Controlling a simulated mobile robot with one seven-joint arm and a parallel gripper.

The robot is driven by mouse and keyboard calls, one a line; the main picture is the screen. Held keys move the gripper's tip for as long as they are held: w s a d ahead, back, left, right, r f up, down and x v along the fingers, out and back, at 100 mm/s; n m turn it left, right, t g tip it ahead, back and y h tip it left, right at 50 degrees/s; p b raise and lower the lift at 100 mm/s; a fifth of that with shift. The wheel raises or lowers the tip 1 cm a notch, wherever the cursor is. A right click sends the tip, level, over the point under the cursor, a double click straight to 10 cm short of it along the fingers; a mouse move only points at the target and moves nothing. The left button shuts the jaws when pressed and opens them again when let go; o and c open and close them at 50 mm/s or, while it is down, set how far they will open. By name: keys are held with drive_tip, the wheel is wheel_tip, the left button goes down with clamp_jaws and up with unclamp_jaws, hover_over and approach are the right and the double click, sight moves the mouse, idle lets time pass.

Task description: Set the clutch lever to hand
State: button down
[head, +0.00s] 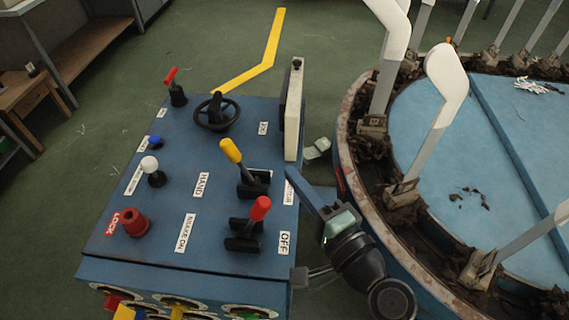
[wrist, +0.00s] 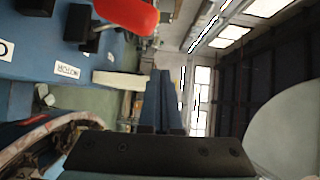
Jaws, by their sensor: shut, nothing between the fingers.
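The yellow-knobbed lever (head: 231,152) stands on the blue control panel between a HAND label (head: 201,184) at its left and a MOTOR label (head: 289,192) at its right. It leans left, toward HAND. The red-knobbed lever (head: 260,208) is nearer the front, between BRAKE ON and OFF labels, and leans right, toward OFF. Its red knob shows large at the top of the wrist view (wrist: 126,14). My gripper (head: 291,176) is at the panel's right edge beside the MOTOR label, apart from both levers. Its blue fingers (wrist: 160,85) are together and empty.
A small black handwheel (head: 216,113), an upright pale plate (head: 293,110) and a white knob (head: 150,164) stand on the panel. A red LOCK button (head: 134,222) is at the front left. A round blue machine with upright sock boards (head: 445,85) stands close on the right.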

drive_tip(key=shift+r+v, duration=0.25)
drive_tip(key=shift+v, duration=1.1)
drive_tip(key=shift+d, duration=0.1)
